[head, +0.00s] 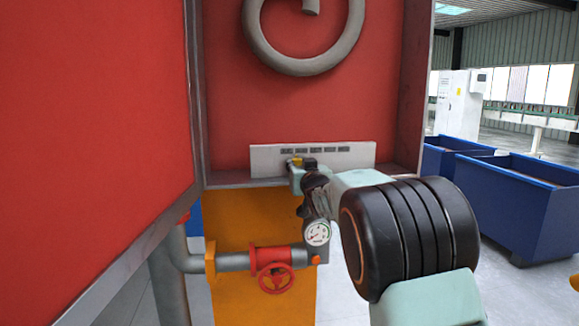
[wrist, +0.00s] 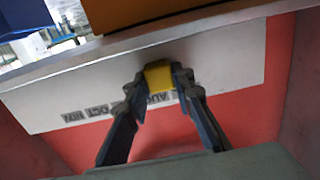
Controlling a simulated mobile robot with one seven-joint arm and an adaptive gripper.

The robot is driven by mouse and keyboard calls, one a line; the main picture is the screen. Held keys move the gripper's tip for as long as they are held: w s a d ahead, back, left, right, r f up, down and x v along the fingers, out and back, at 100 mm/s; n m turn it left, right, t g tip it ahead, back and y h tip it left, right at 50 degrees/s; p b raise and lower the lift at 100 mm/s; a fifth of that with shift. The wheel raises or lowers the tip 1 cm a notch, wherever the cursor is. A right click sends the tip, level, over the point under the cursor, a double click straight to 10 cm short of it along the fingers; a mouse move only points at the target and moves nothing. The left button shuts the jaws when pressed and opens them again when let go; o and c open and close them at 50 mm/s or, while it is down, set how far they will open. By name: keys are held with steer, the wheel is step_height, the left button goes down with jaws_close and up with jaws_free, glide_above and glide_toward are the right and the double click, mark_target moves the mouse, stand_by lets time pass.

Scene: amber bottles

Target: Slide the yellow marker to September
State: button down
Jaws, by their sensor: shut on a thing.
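The yellow marker (wrist: 158,75) sits against a white panel (wrist: 225,60) with month labels. My gripper (wrist: 158,78) is shut on the marker, one finger on each side. In the wrist view the panel appears turned over, and the marker is level with the AUG label (wrist: 162,97). OCT (wrist: 97,110) and NOV (wrist: 72,117) show to the left. The label between AUG and OCT is hidden behind the left finger. In the head view the marker (head: 296,160) is a small yellow spot under the left part of the label row on the panel (head: 360,154).
The panel stands in a red recess with a grey lower ledge (head: 240,183) and side frames. A large red panel (head: 95,120) fills the left. A pipe with a red valve wheel (head: 276,278) and a gauge (head: 316,233) lie below. Blue bins (head: 525,205) stand at right.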

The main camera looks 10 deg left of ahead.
steer(key=d, duration=0.2)
steer(key=w+d, duration=0.1)
steer(key=d, duration=0.1)
steer(key=d+p, duration=0.1)
steer(key=d, duration=0.1)
steer(key=shift+w, duration=0.35)
steer(key=c, duration=1.6)
jaws_free()
steer(key=shift+s, duration=0.15)
steer(key=v, duration=1.1)
steer(key=shift+s+d, duration=0.1)
steer(key=shift+s, duration=0.25)
